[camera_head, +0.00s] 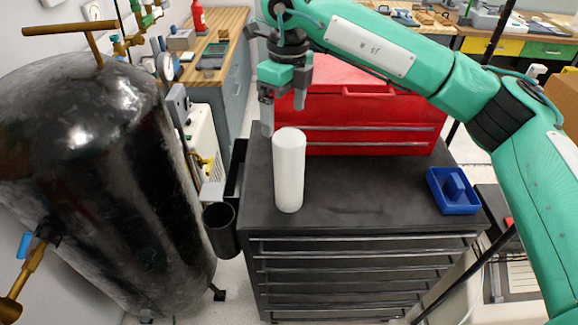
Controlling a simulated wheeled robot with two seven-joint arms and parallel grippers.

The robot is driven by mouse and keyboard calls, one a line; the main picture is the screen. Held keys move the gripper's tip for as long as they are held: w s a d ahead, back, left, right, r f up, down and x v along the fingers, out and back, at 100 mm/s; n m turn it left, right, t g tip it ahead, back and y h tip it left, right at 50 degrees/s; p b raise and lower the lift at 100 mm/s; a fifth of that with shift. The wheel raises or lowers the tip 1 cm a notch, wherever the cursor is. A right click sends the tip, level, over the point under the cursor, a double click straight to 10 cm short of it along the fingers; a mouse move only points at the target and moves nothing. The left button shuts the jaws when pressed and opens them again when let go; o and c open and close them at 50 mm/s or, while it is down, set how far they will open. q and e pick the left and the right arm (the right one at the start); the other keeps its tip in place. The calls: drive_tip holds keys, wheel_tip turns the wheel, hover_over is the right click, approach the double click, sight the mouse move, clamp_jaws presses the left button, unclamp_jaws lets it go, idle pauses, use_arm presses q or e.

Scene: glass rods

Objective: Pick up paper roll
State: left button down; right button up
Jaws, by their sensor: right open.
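The paper roll (289,172) is a white upright cylinder on the black top of the tool cabinet (350,190), near its left side. My right gripper (283,118) comes in from the right on a green arm and points down, open and empty. In the picture its fingers are just above and behind the roll's top; one finger shows left of the roll. I cannot tell whether they touch the roll. My left gripper is not in view.
A red toolbox (375,120) stands at the back of the cabinet top. A blue tray (453,190) sits at the right edge. A large black tank (110,190) stands at the left. A black cup (220,225) hangs on the cabinet's left side. The middle of the top is clear.

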sight(289, 138)
drive_tip(key=shift+w+d+r+h, duration=0.25)
drive_tip(key=shift+w+d+h, duration=0.1)
drive_tip(key=shift+d, duration=0.1)
drive_tip(key=shift+d+f, duration=0.1)
drive_tip(key=shift+f, duration=0.15)
wheel_tip(289, 138, down, 8)
drive_tip(key=shift+r+p, duration=0.15)
drive_tip(key=shift+p, duration=1.1)
drive_tip(key=shift+f+p, duration=0.45)
drive_tip(key=shift+p, duration=0.05)
wheel_tip(289, 138, down, 3)
drive_tip(key=shift+f+p, duration=0.2)
drive_tip(key=shift+p, duration=0.7)
drive_tip(key=shift+f, duration=0.55)
drive_tip(key=c, duration=1.5)
